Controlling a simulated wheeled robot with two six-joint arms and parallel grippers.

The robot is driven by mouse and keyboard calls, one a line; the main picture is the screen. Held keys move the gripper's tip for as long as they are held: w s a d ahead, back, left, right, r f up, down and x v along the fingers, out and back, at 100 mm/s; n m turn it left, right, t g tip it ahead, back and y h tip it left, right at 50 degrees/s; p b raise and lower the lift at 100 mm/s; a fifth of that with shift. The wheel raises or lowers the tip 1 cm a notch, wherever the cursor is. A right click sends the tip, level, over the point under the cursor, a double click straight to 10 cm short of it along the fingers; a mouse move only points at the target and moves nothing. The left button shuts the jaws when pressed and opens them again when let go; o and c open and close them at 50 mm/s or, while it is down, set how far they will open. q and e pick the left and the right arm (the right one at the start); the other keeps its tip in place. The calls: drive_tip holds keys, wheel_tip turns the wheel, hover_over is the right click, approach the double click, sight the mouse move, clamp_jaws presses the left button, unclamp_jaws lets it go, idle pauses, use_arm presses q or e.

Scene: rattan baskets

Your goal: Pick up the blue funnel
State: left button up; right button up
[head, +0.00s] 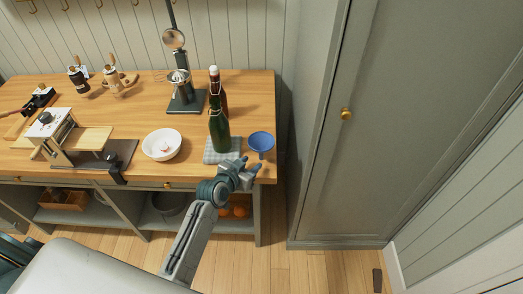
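The blue funnel (261,141) stands wide mouth up near the right end of the wooden counter, in the head view.
A green bottle (219,130) on a folded cloth (216,157) stands just left of the funnel, with another bottle behind. A white bowl (162,144) is further left. A tall cabinet (395,130) stands to the right. Bare counter (255,95) lies behind the funnel.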

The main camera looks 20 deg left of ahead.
sight(260, 156)
use_arm(q)
drive_tip(key=shift+w+d+f, duration=0.1)
drive_tip(key=shift+w+f, duration=0.05)
drive_tip(key=shift+w, duration=0.4)
drive_tip(key=x, duration=0.1)
drive_tip(key=p+x, duration=0.2)
drive_tip(key=x, duration=0.1)
drive_tip(key=shift+w+d+r, duration=0.1)
drive_tip(key=shift+d+r, duration=0.05)
drive_tip(key=shift+r, duration=0.15)
drive_tip(key=shift+w+f, duration=0.25)
drive_tip(key=shift+w, duration=0.05)
drive_tip(key=shift+c, duration=1.1)
clamp_jaws()
